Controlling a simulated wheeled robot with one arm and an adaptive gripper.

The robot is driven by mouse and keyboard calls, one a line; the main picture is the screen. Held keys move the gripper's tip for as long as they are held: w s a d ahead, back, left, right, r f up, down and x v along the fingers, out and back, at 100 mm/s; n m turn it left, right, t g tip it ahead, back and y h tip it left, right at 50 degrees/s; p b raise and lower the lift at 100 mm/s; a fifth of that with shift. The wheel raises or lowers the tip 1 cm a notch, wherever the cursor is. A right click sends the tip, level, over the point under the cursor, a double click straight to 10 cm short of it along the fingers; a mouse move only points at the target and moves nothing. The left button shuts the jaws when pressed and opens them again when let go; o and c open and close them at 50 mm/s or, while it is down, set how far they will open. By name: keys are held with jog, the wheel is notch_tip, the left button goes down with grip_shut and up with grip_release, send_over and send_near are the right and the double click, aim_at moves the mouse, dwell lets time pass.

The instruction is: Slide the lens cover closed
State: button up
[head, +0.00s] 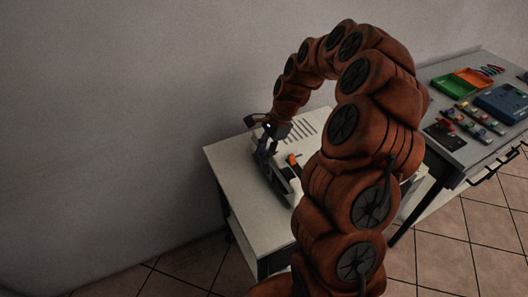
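My gripper (266,147) is small and dark at the end of my brown, curved arm. It points down at the left part of a pale, boxy device (304,130) with dark slots on its top. A small orange part (293,159) sits on the device, just right of the gripper. I cannot make out which part is the lens cover or whether it stands open. I cannot tell whether the gripper touches the device, or whether its fingers are open or shut. My arm hides the right side of the device.
The device stands on a white table (229,172) beside a bare wall. To the right, a grey bench (452,88) holds a green tray (449,87), an orange tray (474,80), a blue box (504,103) and several small coloured parts. The table's left front corner is clear.

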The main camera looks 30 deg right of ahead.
grip_shut()
